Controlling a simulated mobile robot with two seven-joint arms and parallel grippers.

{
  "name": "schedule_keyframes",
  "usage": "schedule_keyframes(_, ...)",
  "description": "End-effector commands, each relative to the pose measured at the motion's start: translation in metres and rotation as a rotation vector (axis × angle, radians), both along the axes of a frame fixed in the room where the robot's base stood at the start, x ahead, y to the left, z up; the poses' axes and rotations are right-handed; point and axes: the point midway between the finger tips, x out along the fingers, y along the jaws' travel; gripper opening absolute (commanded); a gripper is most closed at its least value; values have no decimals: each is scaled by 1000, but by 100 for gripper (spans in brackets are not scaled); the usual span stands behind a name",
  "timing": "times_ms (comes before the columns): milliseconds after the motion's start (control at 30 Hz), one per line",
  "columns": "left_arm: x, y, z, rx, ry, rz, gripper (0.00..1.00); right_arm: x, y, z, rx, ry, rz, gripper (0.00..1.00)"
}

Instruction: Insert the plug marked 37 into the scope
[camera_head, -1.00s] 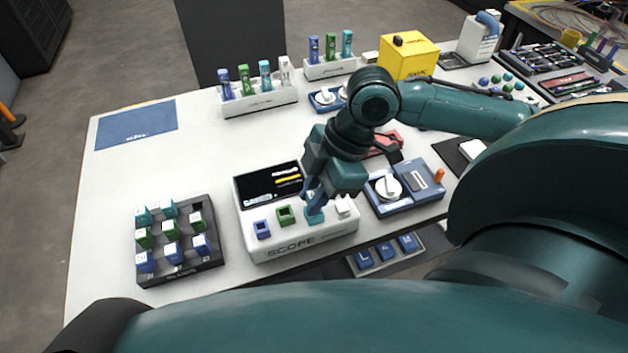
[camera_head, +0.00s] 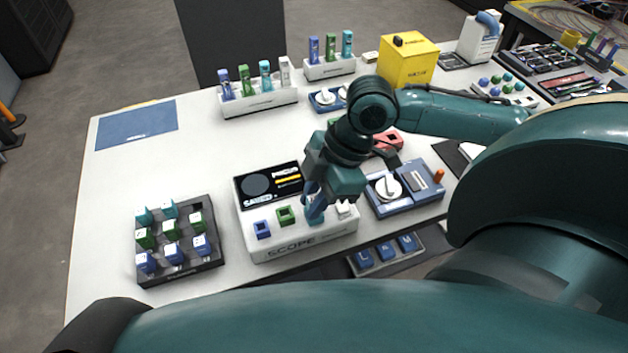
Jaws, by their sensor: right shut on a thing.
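The scope (camera_head: 300,245) is a white box with a dark screen (camera_head: 270,184) and a row of sockets. A blue socket (camera_head: 262,229) and a green socket (camera_head: 286,216) show empty. My right gripper (camera_head: 315,206) is over the teal spot right of them, pointing down, shut on a plug mostly hidden by its fingers. I cannot see how deep the plug sits or read its mark. The black plug tray (camera_head: 180,272) holds teal, green and blue plugs; its back right slot (camera_head: 197,207) is empty. My left gripper is out of view.
A blue device with a white dial (camera_head: 388,187) stands close right of the scope. White racks with coloured plugs (camera_head: 262,104) and a yellow box (camera_head: 408,63) stand at the back. A blue mat (camera_head: 136,125) lies back left. The table between mat and scope is clear.

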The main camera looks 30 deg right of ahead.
Motion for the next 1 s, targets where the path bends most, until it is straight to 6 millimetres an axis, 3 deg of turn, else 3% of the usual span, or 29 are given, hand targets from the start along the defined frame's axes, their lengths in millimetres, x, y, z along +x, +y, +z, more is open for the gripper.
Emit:
schedule_keyframes(700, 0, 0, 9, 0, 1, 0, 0, 0, 0, -2, 0, 0, 0, 3)
schedule_keyframes(733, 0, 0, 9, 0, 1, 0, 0, 0, 0, -2, 0, 0, 0, 21)
schedule_keyframes(1000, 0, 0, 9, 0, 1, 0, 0, 0, 0, -2, 0, 0, 0, 43)
